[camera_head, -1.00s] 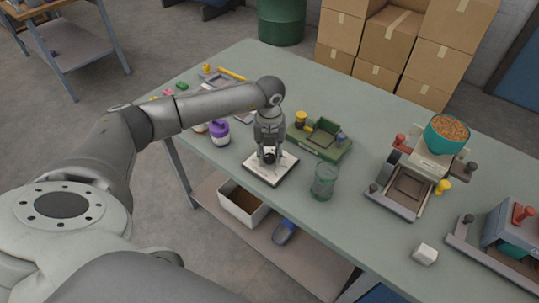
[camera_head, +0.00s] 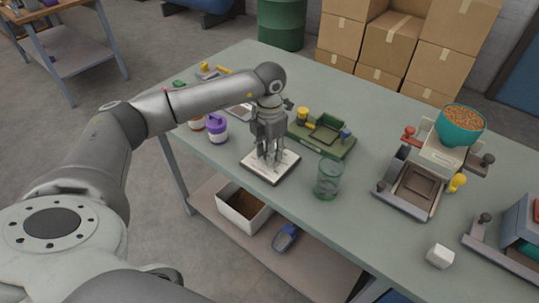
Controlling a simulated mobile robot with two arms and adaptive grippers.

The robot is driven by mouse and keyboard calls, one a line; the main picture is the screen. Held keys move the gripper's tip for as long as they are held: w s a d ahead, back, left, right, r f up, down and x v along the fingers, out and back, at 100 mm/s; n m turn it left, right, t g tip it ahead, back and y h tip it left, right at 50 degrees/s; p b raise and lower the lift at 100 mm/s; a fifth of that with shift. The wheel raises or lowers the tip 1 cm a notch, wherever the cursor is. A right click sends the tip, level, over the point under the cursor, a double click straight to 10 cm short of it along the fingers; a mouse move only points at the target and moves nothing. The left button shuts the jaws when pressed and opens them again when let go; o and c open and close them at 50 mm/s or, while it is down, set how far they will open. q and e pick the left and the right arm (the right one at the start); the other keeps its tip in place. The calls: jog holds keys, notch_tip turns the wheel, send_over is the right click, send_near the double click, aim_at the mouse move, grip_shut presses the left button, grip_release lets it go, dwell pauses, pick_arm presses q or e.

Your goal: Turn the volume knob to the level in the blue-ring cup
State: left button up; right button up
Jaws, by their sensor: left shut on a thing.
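A white square plate with a dark border (camera_head: 285,168) lies near the table's front edge. My left gripper (camera_head: 269,157) points down over it, shut on the volume knob, which the fingers almost wholly hide. A clear greenish cup (camera_head: 327,180) stands just right of the plate, apart from it. I cannot make out a blue ring on it or a level in it. My right gripper is not in view.
Left of the plate stand a purple-lidded jar (camera_head: 218,129) and an orange-marked one. Behind is a green tray device (camera_head: 322,134). To the right are a filler with a teal bowl of grains (camera_head: 461,124) and a white block (camera_head: 439,256). The table between them is clear.

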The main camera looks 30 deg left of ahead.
pick_arm(q)
jog(key=m+b, duration=0.2)
jog(key=m, duration=0.2)
jog(key=shift+m, duration=0.3)
jog(key=m+b, duration=0.2)
jog(key=m, duration=0.1)
jog(key=shift+m, duration=0.3)
jog(key=m+b, duration=0.2)
jog(key=m, duration=0.2)
jog(key=m+b, duration=0.1)
jog(key=m, duration=0.3)
jog(key=shift+r+m, duration=0.1)
jog(key=shift+m, duration=0.4)
jog(key=o, duration=1.1)
jog(key=shift+c, duration=0.2)
